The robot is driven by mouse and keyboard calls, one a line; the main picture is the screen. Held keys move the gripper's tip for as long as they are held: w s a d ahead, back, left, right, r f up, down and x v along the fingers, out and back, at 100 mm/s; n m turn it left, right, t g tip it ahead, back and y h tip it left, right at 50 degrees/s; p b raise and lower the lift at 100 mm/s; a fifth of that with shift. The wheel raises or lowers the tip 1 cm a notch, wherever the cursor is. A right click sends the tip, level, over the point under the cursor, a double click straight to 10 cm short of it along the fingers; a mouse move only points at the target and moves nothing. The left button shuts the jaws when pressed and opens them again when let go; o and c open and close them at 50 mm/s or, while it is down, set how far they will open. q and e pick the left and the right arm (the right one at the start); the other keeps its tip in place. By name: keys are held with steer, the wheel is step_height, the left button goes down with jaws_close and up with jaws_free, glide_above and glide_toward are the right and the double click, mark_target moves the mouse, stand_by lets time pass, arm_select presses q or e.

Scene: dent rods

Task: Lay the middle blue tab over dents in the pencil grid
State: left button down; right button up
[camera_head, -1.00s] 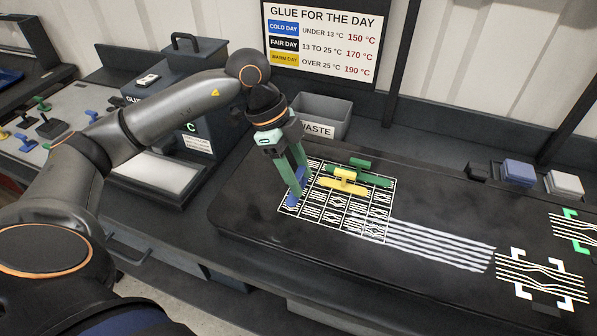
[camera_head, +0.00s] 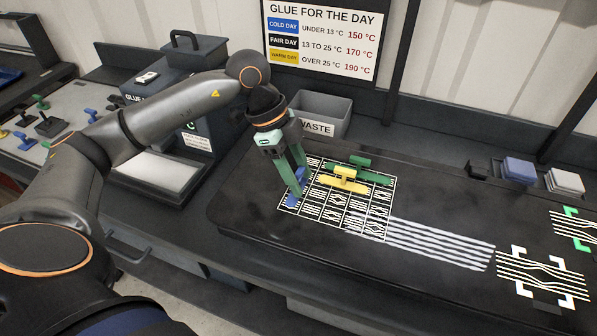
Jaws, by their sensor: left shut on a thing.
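A yellow tab (camera_head: 343,183) and a green tab (camera_head: 362,174) lie over the grid's upper rows. Lined dent patterns show in the grid's open cells. My right gripper is not in view.
The dark panel (camera_head: 420,285) carries wavy white lines right of the grid. A grey waste bin (camera_head: 325,112) stands behind. Several coloured tabs, one of them blue (camera_head: 25,140), are on the left tray. Blue (camera_head: 519,172) and white (camera_head: 565,184) blocks sit at the back right.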

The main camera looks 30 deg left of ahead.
arm_select(q)
steer(key=shift+c, duration=1.1)
jaws_free()
steer(key=v, duration=1.2)
steer(key=shift+r+p, duration=0.2)
steer(key=shift+p, duration=0.2)
steer(key=shift+s+a, duration=0.1)
